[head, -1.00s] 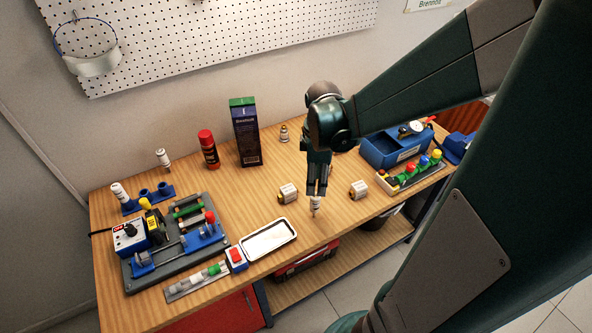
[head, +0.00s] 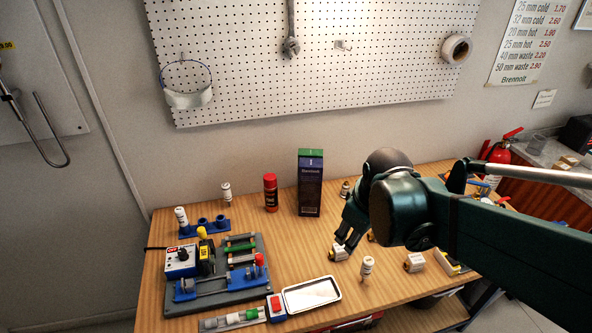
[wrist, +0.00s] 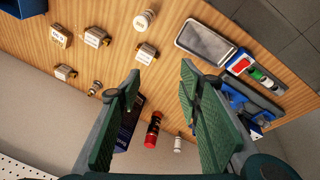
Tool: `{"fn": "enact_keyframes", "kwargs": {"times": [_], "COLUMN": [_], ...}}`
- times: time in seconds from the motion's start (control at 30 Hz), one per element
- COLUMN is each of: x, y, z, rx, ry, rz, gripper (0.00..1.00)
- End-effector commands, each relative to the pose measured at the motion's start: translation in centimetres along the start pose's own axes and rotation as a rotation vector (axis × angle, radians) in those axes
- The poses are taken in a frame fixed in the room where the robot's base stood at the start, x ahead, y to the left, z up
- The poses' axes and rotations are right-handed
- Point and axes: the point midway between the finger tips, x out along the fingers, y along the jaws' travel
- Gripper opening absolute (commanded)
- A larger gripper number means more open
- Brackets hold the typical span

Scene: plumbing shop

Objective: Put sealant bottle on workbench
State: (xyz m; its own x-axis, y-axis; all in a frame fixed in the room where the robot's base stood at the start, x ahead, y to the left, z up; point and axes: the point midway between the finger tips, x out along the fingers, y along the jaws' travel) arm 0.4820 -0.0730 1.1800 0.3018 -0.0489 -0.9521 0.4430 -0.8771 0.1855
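A small white bottle (head: 367,268) with a label too small to read, which I take for the sealant bottle, stands upright near the front edge of the workbench (head: 207,238). It also shows in the wrist view (wrist: 146,18), near the top, seen from above. My gripper (head: 347,238) is above the bench, behind and left of this bottle in the head view. In the wrist view its green fingers (wrist: 157,78) are spread apart with nothing between them. The bottle is apart from the fingers.
Small boxed fittings (head: 338,252) lie near the bottle. A red can (head: 270,193), a tall dark box (head: 310,183) and another white bottle (head: 226,193) stand at the back. A white tray (head: 312,293) and a grey fixture board (head: 217,278) occupy the front left.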

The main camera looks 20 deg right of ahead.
Motion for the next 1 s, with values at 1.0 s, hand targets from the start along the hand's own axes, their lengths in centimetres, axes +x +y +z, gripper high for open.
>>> {"fn": "enact_keyframes", "kwargs": {"times": [1.0], "x": [-7.9], "y": [-7.1], "z": [-1.3], "rx": [0.497], "ry": [0.316], "rz": [0.032], "gripper": [0.36]}}
